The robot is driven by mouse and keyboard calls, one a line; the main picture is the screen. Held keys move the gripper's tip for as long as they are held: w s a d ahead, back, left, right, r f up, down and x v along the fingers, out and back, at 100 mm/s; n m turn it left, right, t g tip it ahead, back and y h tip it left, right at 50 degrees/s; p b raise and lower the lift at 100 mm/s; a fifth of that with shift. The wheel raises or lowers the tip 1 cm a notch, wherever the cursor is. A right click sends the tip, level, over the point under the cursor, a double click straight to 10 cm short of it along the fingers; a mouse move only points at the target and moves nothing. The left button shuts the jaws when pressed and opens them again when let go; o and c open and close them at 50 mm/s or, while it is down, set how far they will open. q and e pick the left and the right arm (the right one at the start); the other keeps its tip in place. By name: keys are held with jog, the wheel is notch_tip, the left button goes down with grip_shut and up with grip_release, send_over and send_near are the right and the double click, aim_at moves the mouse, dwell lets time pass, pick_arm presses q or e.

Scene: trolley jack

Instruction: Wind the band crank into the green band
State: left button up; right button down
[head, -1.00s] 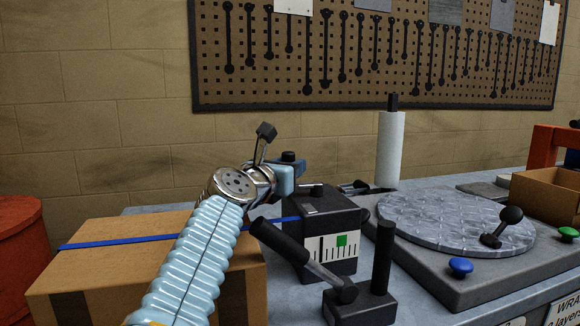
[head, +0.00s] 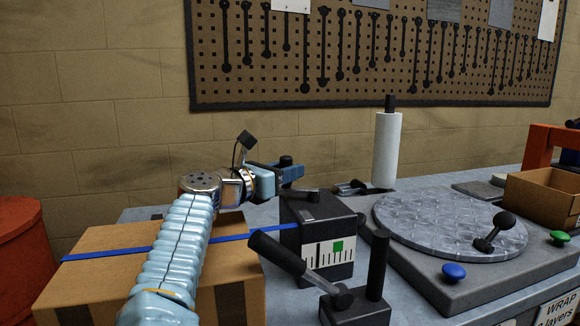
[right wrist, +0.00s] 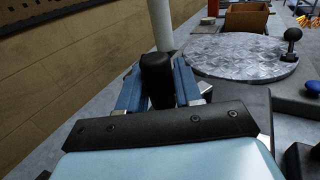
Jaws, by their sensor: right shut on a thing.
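The band crank's black grip (right wrist: 158,80) stands between the blue fingers of my right gripper (right wrist: 160,92) in the right wrist view. In the head view my right gripper (head: 289,173) is shut on this grip, behind the dark tensioner box (head: 297,222). The box front has a white scale with black marks and a green band (head: 338,246). A dark pointer line seems to stand left of the green, but is too small to be sure. The lower crank is largely hidden. My left gripper is not in view.
A blue strap runs over a cardboard carton (head: 100,240) to the box. A black block with two levers (head: 357,306) stands in front. A round metal turntable (head: 450,225) and a white roll (head: 386,150) are to the right and behind.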

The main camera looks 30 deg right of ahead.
jog(key=shift+w+m+g, duration=0.15)
jog(key=shift+m+g, duration=0.15)
jog(key=shift+g, duration=0.2)
jog(key=c, duration=0.9)
grip_release()
jog(key=b+v, duration=0.1)
jog(key=v, duration=1.2)
jog(key=shift+a+f, duration=0.15)
jog(key=shift+a, duration=0.25)
